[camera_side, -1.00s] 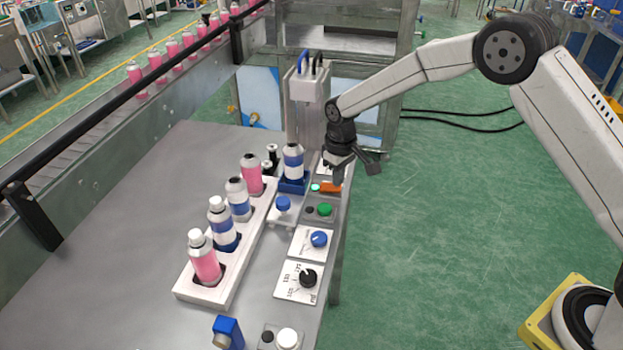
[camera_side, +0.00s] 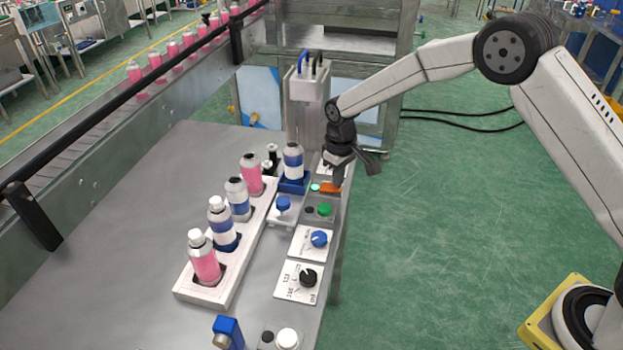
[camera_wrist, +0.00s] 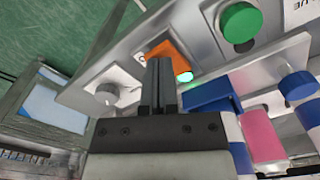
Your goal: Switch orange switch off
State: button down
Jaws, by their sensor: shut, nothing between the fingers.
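The orange switch (camera_side: 330,187) sits on a grey panel along the right edge of the table, with a lit green lamp (camera_side: 315,188) beside it. It also shows in the wrist view (camera_wrist: 170,50), just past my fingertips, with the glowing lamp (camera_wrist: 184,76) next to it. My gripper (camera_side: 338,180) is shut and empty, pointing down close over the switch. Its fingers (camera_wrist: 158,62) overlap the near part of the switch in the wrist view. I cannot tell whether they touch it.
A green button (camera_side: 324,209), a blue knob (camera_side: 319,238) and a black dial (camera_side: 308,278) line the table edge. A can (camera_side: 293,162) stands in a blue holder (camera_side: 291,186) close by on the left. A white rack (camera_side: 215,292) holds several cans. The left table area is clear.

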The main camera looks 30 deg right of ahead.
jog(key=shift+f, duration=0.6)
dwell(0.5)
jog(key=shift+r, duration=0.1)
jog(key=shift+r, duration=2.75)
jog(key=shift+r, duration=2.5)
jog(key=shift+s, duration=0.1)
jog(key=s+d+f+m+t, duration=0.1)
jog(key=s+d, duration=0.2)
jog(key=s, duration=0.9)
jog(key=s+d+f+m+t, duration=0.1)
jog(key=s+d, duration=0.3)
jog(key=s, duration=0.9)
jog(key=shift+s+d+m+t, duration=0.15)
jog(key=shift+m+t, duration=0.15)
jog(key=shift+m, duration=0.2)
